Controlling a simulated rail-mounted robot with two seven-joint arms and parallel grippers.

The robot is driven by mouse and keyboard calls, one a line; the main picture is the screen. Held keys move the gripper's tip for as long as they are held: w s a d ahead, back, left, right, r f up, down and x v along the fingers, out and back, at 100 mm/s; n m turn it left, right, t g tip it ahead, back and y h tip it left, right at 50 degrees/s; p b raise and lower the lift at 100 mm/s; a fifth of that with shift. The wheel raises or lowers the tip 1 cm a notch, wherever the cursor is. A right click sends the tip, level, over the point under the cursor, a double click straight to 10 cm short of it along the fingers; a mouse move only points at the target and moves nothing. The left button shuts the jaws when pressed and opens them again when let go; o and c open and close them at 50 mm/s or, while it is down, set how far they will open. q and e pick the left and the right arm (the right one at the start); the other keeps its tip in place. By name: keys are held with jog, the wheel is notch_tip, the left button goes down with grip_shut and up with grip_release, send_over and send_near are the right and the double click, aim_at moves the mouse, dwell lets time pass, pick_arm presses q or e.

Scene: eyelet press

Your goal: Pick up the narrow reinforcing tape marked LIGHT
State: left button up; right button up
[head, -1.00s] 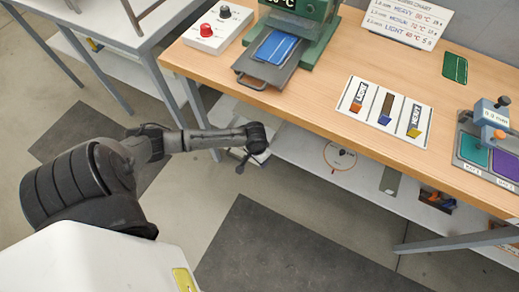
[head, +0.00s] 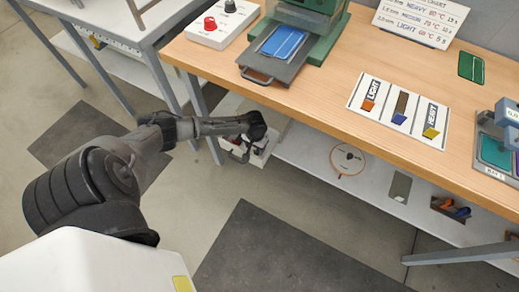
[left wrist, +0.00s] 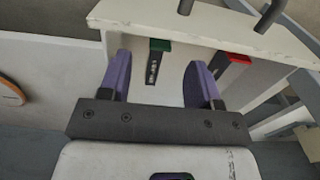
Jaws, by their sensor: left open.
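My left gripper (left wrist: 160,62) is open, with its two purple fingers apart in the left wrist view. Between and beyond them, a dark strip with a green end (left wrist: 153,66) and small white lettering hangs on a white holder (left wrist: 95,20). I cannot read its lettering for sure. A second dark strip with a red end (left wrist: 228,62) is right of the right finger. In the head view my left gripper (head: 250,128) is low beside the table, partly hiding the holder; its fingers are not clear. My right gripper is not in view.
On the table, a white card (head: 385,112) carries several coloured strips with labels. A press (head: 312,28), a control box (head: 222,22) and a chart sign (head: 425,20) stand behind. An orange ring (head: 348,160) is on the lower shelf. The table edge is above my gripper.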

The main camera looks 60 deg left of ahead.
pick_arm(q)
notch_tip(320, 180, down, 4)
jog(key=b, duration=0.3)
jog(key=shift+w+a+f, duration=0.1)
jog(key=shift+f, duration=0.05)
jog(key=shift+f+b, duration=0.35)
jog(key=shift+f, duration=0.15)
jog(key=shift+r, duration=0.1)
jog(key=shift+c, duration=0.6)
jog(key=c, duration=0.9)
